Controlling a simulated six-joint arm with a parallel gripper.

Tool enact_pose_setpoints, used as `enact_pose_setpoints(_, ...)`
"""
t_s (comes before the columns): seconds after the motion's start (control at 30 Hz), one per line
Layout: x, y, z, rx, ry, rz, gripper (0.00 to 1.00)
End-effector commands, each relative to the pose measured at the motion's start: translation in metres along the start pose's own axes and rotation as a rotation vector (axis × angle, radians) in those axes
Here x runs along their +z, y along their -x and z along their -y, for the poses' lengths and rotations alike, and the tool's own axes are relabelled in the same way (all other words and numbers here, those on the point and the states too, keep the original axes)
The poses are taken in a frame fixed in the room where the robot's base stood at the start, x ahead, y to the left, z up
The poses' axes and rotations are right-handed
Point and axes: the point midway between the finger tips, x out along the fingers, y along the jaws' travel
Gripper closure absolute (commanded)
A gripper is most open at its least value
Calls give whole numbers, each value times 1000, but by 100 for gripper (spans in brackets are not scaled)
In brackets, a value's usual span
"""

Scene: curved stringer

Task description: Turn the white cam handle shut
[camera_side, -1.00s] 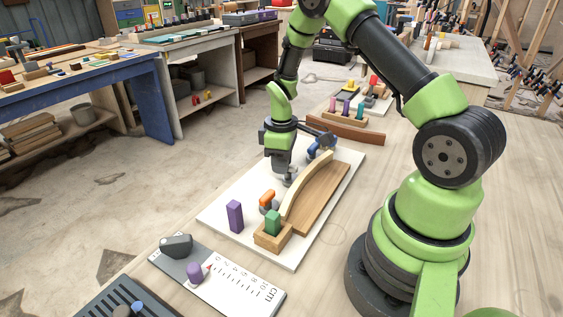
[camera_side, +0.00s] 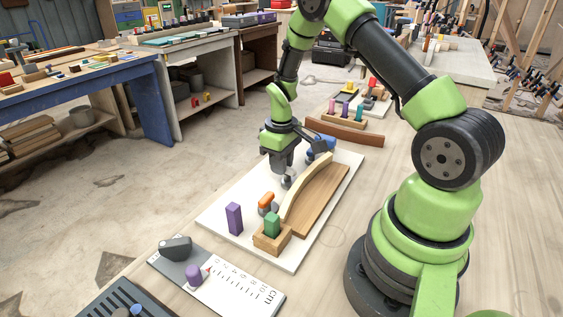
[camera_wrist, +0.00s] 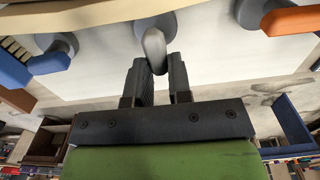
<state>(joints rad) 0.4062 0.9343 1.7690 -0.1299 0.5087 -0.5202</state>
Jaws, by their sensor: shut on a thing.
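The white cam handle (camera_wrist: 154,48) stands between the two fingers of my gripper (camera_wrist: 160,72) in the wrist view, and the fingers are closed on it. In the side view my gripper (camera_side: 287,180) is low over the white board (camera_side: 219,212), beside the curved pale strip (camera_side: 303,186); the white handle is mostly hidden there. An orange cam handle (camera_side: 266,201) is nearer the camera and a blue cam handle (camera_side: 322,142) is farther along the strip. Both also show in the wrist view, orange (camera_wrist: 291,20) at right and blue (camera_wrist: 48,62) at left.
A purple block (camera_side: 234,217) and a green block (camera_side: 272,224) stand upright at the near end of the board. A ruler plate (camera_side: 240,290) lies in front. A brown curved piece (camera_side: 345,130) lies behind. The bench to the right of the board is clear.

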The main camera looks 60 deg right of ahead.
Motion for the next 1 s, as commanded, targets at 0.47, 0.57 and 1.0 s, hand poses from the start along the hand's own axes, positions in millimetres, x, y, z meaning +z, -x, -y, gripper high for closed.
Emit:
enact_pose_setpoints(0.47,-1,2,0,0,-2,-3,70)
enact_pose_setpoints(0.57,-1,11,0,1,-2,-5,70)
enact_pose_setpoints(1.0,-2,90,0,3,-2,-8,70)
